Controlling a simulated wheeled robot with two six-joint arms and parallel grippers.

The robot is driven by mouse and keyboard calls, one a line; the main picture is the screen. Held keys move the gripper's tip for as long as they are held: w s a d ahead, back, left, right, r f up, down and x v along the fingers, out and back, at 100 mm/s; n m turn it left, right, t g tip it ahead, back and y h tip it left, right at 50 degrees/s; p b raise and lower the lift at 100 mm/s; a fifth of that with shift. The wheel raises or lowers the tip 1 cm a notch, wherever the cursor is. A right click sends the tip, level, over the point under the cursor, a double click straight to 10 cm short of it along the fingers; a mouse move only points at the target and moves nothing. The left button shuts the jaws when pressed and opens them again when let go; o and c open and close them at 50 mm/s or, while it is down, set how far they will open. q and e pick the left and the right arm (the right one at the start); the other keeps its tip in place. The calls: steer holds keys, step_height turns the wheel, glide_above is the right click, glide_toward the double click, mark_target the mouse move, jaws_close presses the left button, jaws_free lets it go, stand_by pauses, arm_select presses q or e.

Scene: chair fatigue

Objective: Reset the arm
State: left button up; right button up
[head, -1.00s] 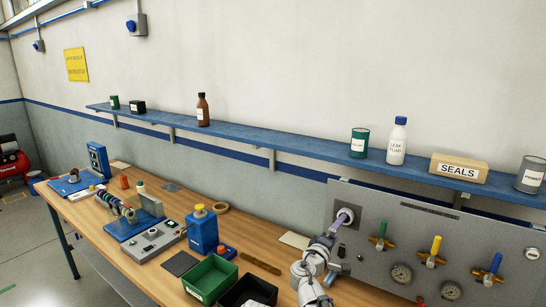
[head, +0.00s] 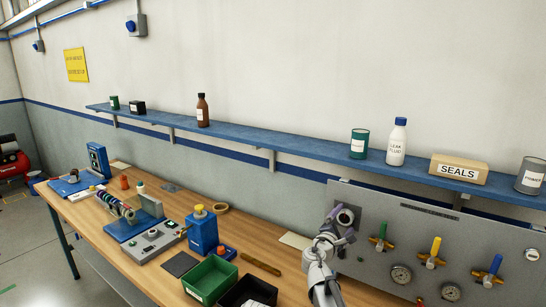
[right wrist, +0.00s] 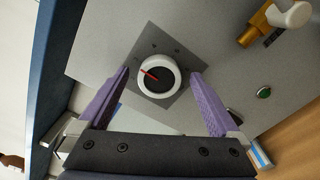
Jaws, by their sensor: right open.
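A round knob (head: 345,216) with a white rim, dark centre and red pointer sits on a dark square plate on the grey panel (head: 410,225). The knob also shows in the right wrist view (right wrist: 146,90), between my purple fingers. My right gripper (head: 341,224) is open in front of the knob. In the right wrist view its fingers (right wrist: 160,78) stand apart on the left and right of the knob, with a visible gap on each side. I cannot tell how far the tips are from the panel. My left gripper is not in view.
Valves with green, yellow and blue handles (head: 436,247) and gauges (head: 401,274) are on the panel to the right. A green bin (head: 210,279) and a black bin (head: 248,293) stand on the wooden bench to the left. A blue shelf (head: 310,153) runs above.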

steer(key=n, duration=0.5)
steer(key=shift+a+r, duration=0.1)
steer(key=n, duration=0.4)
steer(key=shift+w+n, duration=0.1)
steer(key=shift+n, duration=0.2)
